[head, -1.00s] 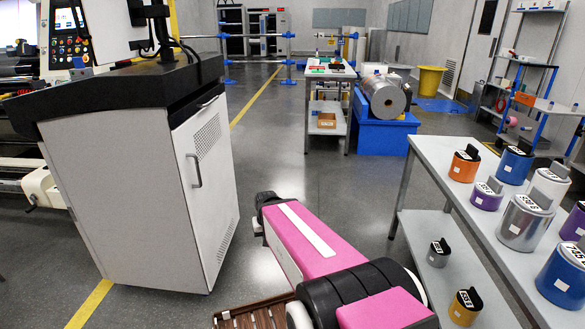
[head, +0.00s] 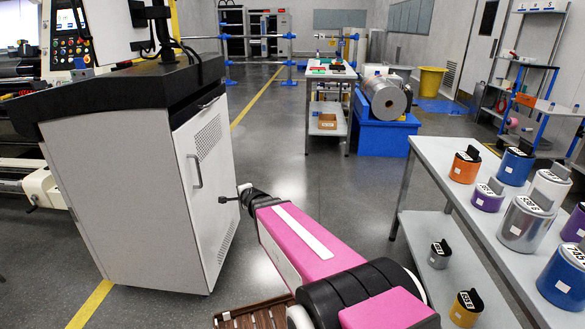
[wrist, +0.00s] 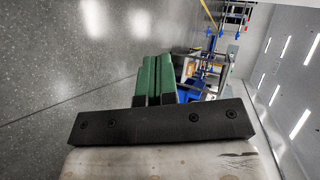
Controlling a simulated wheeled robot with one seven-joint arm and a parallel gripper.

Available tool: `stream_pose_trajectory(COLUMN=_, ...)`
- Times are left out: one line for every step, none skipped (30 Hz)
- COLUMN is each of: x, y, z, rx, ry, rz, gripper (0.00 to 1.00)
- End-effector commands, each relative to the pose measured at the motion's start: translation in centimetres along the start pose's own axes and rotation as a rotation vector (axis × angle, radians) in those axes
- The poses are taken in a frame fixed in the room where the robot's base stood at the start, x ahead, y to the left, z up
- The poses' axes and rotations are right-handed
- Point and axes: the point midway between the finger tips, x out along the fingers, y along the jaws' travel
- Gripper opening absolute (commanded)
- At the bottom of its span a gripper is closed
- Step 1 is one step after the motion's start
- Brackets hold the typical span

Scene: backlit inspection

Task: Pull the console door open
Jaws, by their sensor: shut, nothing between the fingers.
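The console (head: 110,190) is a pale grey cabinet with a dark top, at the left of the head view. Its door (head: 212,205) faces right, has grilles above and below, and looks shut. A slim dark vertical handle (head: 195,171) is on the door's near side. My gripper (head: 222,200) points left at the end of my pink arm, low and right of the handle in the picture. It appears apart from the handle. In the wrist view its green fingers (wrist: 155,78) are together with nothing between them. The door and handle do not show in the wrist view.
A grey shelf table (head: 440,165) with several coloured cylinders stands at the right. A workbench (head: 330,75) and a blue stand with a metal roll (head: 385,98) are farther back. Open floor (head: 310,160) lies between. A brown slatted pallet (head: 250,313) is low in front.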

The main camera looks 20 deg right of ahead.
Motion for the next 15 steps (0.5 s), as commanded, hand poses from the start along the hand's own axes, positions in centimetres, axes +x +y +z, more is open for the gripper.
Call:
stream_pose_trajectory(x=0.7, y=-1.1, z=-0.5, rx=0.095, ry=0.038, rz=-0.059, gripper=0.0)
stream_pose_trajectory(x=1.0, y=-1.8, z=-0.9, rx=0.157, ry=0.062, rz=-0.096, gripper=0.0)
stream_pose_trajectory(x=1.2, y=-2.6, z=-1.5, rx=0.239, ry=0.094, rz=-0.147, gripper=0.0)
stream_pose_trajectory(x=1.4, y=-3.1, z=-1.9, rx=0.301, ry=0.117, rz=-0.185, gripper=0.0)
stream_pose_trajectory(x=1.5, y=-3.7, z=-2.4, rx=0.364, ry=0.14, rz=-0.224, gripper=0.0)
stream_pose_trajectory(x=1.6, y=-4.3, z=-3.0, rx=0.447, ry=0.171, rz=-0.275, gripper=0.0)
stream_pose_trajectory(x=1.6, y=-4.7, z=-3.5, rx=0.508, ry=0.193, rz=-0.313, gripper=0.0)
stream_pose_trajectory(x=1.6, y=-5.1, z=-4.0, rx=0.57, ry=0.216, rz=-0.353, gripper=0.0)
stream_pose_trajectory(x=1.6, y=-5.6, z=-4.7, rx=0.653, ry=0.245, rz=-0.405, gripper=0.0)
stream_pose_trajectory(x=1.5, y=-5.9, z=-5.2, rx=0.713, ry=0.267, rz=-0.445, gripper=0.0)
stream_pose_trajectory(x=1.5, y=-6.1, z=-5.8, rx=0.774, ry=0.29, rz=-0.485, gripper=0.0)
stream_pose_trajectory(x=1.3, y=-6.3, z=-6.5, rx=0.854, ry=0.319, rz=-0.54, gripper=0.0)
stream_pose_trajectory(x=1.2, y=-6.5, z=-7.1, rx=0.913, ry=0.341, rz=-0.581, gripper=0.0)
stream_pose_trajectory(x=1.0, y=-6.5, z=-7.6, rx=0.971, ry=0.363, rz=-0.623, gripper=0.0)
stream_pose_trajectory(x=0.8, y=-6.6, z=-8.3, rx=1.047, ry=0.392, rz=-0.68, gripper=0.0)
